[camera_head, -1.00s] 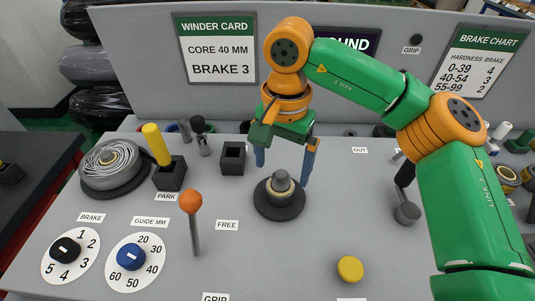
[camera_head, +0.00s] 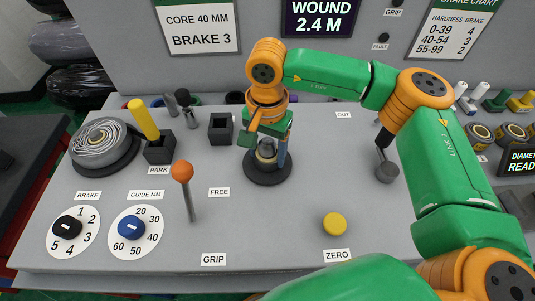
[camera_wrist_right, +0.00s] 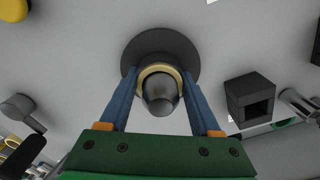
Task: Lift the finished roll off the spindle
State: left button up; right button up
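The roll (camera_wrist_right: 146,72) shows as a tan-edged ring around the grey spindle (camera_wrist_right: 162,92), low over a dark round base plate (camera_wrist_right: 190,55). In the head view the roll (camera_head: 266,153) stands near the middle of the grey bench, partly hidden by my right gripper (camera_head: 273,152). In the right wrist view the blue fingers of that gripper (camera_wrist_right: 160,76) lie along both sides of the roll, flush with it, with no clear gap. The roll is still around the spindle, near the plate. My left gripper is not in view.
A grey wound reel (camera_head: 100,143) sits at the left. An orange-knobbed lever (camera_head: 182,172) stands left of the spindle, with a black square block (camera_head: 221,128) behind it. A yellow button (camera_head: 335,224) is at front right. A sign reads WOUND 2.4 M (camera_head: 320,16).

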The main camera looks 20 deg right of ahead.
jog(key=c, duration=0.4)
notch_tip(320, 180, up, 9)
jog(key=shift+r+b, duration=0.2)
jog(key=shift+b, duration=0.35)
jog(key=shift+r, duration=0.3)
jog(key=shift+r+p, duration=0.25)
jog(key=shift+p, duration=0.2)
